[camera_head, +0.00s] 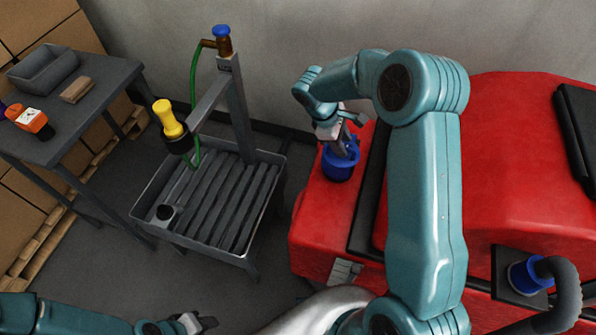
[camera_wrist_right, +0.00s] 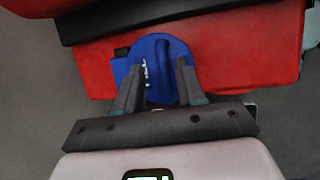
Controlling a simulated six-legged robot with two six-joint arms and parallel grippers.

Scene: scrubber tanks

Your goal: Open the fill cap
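The blue fill cap (camera_head: 341,168) sits on the front left part of the red machine (camera_head: 318,215). In the right wrist view, the cap (camera_wrist_right: 163,55) is a round blue disc with a raised ridge across its middle and a small blue tab at its left. My right gripper (camera_head: 342,147) is right at the cap from above. Its two fingers (camera_wrist_right: 158,85) are spread apart in front of the cap, one on each side of the ridge. Whether they touch it I cannot tell. My left gripper (camera_head: 200,323) is low at the bottom edge, away from the machine, and partly cut off.
A grey drain stand (camera_head: 140,207) with a post, green hose and yellow nozzle (camera_head: 167,119) stands left of the machine. A dark table (camera_head: 95,90) is further left. A second blue fitting with a black hose (camera_head: 567,285) is at lower right.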

